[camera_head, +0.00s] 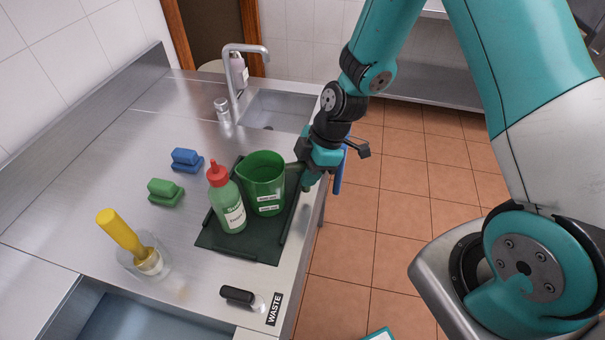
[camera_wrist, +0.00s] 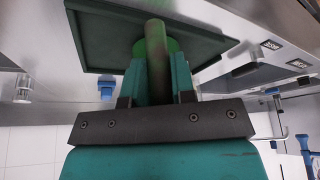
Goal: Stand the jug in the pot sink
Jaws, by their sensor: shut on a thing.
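The green jug (camera_head: 264,185) stands upright on a dark green tray (camera_head: 268,250), with two small white labels on its side. My gripper (camera_head: 300,171) is at the jug's right side and is shut on its handle. In the wrist view the green handle (camera_wrist: 155,45) runs between the two fingers, with the tray behind it. A sink basin (camera_head: 262,108) with a tall tap is at the back of the counter. Another basin (camera_head: 130,318) is partly in view at the bottom left, near a WASTE label (camera_head: 274,309). I cannot tell which one is the pot sink.
A green bottle with a red cap (camera_head: 231,205) stands on the tray, close left of the jug. A tap (camera_head: 236,80) rises beside the back basin.

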